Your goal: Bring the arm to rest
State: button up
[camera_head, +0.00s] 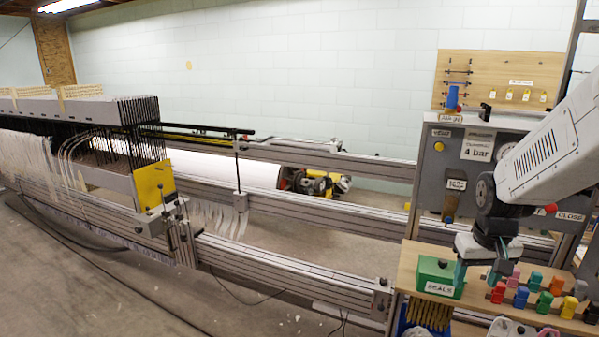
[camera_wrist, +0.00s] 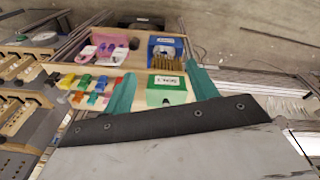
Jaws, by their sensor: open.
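My gripper (camera_head: 475,277) hangs from my white arm at the right of the head view, just right of the green box labelled SEALS. In the wrist view its two teal fingers stand wide apart, and nothing shows held between the fingertips (camera_wrist: 160,70). The green box (camera_head: 435,272) sits on the wooden shelf (camera_head: 412,262). It also shows in the wrist view (camera_wrist: 166,97), beyond and between the fingers. I cannot tell whether a finger touches the box.
Several coloured clips (camera_head: 544,303) sit on the shelf right of my gripper. A grey panel (camera_head: 432,175) with a gauge and labels stands behind my arm. A blue bin (camera_wrist: 166,47) with brushes is near the shelf. The long warp machine (camera_head: 290,262) fills the left; floor lies before it.

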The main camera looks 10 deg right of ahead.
jog(key=s+a+r+n, duration=0.1)
jog(key=s+a+r, duration=0.4)
jog(key=s+a, duration=0.3)
jog(key=s+a+r+n+y, duration=0.1)
jog(key=s+a+r, duration=0.4)
jog(key=s+a, duration=0.4)
jog(key=shift+s+a+r+n, duration=0.3)
jog(key=shift+s+n, duration=0.1)
jog(key=shift+s, duration=0.05)
